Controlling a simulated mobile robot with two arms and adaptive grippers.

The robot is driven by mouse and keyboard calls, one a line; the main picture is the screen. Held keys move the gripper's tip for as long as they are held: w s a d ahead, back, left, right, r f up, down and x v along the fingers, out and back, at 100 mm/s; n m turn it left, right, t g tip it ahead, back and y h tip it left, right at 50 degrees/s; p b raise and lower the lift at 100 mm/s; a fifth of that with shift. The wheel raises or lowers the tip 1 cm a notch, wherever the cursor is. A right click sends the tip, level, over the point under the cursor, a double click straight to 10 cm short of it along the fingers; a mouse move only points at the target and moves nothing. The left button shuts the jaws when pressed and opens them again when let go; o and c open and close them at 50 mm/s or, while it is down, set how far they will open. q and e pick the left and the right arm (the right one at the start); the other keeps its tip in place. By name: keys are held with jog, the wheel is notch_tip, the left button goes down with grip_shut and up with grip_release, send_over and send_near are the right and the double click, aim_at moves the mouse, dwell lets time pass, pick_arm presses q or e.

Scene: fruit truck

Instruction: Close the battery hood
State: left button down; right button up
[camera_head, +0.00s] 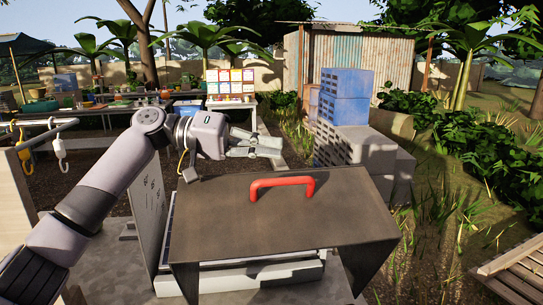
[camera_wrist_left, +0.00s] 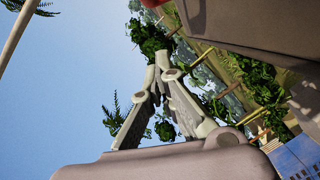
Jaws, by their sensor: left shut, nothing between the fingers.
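The battery hood (camera_head: 300,220) is a dark grey-brown metal cover with a red handle (camera_head: 282,187) on its top, in the middle of the head view. White casing (camera_head: 250,276) shows beneath its front edge, so the underside is not fully covered from this side. My left gripper (camera_head: 272,144) is just behind the hood's far edge, shut and empty, apart from the red handle. In the left wrist view its fingertips (camera_wrist_left: 162,58) meet, with a dark panel, likely the hood (camera_wrist_left: 250,25), at the upper right. Whether the gripper touches the hood cannot be told. My right gripper is not in view.
Blue crates (camera_head: 345,95) on grey blocks (camera_head: 350,150) stand behind the hood. A rail with hooks (camera_head: 45,135) is at the left. Wooden slats (camera_head: 515,268) lie at the lower right. Grass lies open to the right of the hood.

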aim_at(271, 190)
pick_arm(q)
jog(key=s, duration=0.1)
jog(key=s+f, duration=0.1)
jog(key=s, duration=0.1)
jog(key=shift+d+f, duration=0.15)
jog(key=shift+f, duration=0.15)
jog(key=shift+s+d+f, duration=0.2)
jog(key=shift+s, duration=0.05)
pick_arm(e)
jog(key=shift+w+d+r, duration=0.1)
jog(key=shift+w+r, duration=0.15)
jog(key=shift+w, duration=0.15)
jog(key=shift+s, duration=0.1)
